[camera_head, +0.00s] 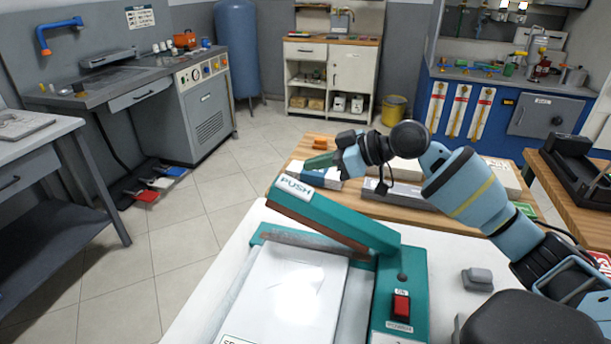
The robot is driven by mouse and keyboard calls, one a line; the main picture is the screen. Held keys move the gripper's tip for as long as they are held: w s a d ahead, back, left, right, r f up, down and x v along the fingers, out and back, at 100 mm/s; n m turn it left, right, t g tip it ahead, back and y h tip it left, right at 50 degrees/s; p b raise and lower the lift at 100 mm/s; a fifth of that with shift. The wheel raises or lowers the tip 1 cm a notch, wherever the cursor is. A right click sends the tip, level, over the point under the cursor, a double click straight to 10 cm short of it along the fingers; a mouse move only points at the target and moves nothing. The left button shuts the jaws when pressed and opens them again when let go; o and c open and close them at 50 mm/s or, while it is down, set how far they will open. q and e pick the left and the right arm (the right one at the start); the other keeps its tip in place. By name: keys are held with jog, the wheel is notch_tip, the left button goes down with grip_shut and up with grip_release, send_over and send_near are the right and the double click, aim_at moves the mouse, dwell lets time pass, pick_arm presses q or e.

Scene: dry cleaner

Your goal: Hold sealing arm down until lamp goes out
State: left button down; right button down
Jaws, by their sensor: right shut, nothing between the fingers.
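The teal heat sealer (385,320) stands on the white table. Its sealing arm (345,215) is raised at a slant, hinged at the right, with a white PUSH label (297,187) near its free end. A white bag (285,290) lies on the sealer, under the raised arm. A red switch (401,305) sits on the sealer's body; I cannot tell a lit lamp. My right gripper (318,162) is shut and empty. It appears behind and above the arm's free end, with no clear contact. My left gripper is out of view.
A wooden table (400,212) with boxes stands just behind the sealer. A small grey block (477,279) lies on the white table (447,262) to the right of the sealer. A steel workbench (130,75) is at the back left, with open tiled floor before it.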

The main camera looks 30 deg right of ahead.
aim_at(288, 182)
jog(key=f, duration=0.1)
jog(key=w+a+f, duration=0.1)
jog(key=f, duration=0.1)
jog(key=shift+w+a, duration=0.3)
jog(key=shift+w, duration=0.05)
jog(key=shift+w+a+f, duration=0.15)
jog(key=shift+f, duration=0.6)
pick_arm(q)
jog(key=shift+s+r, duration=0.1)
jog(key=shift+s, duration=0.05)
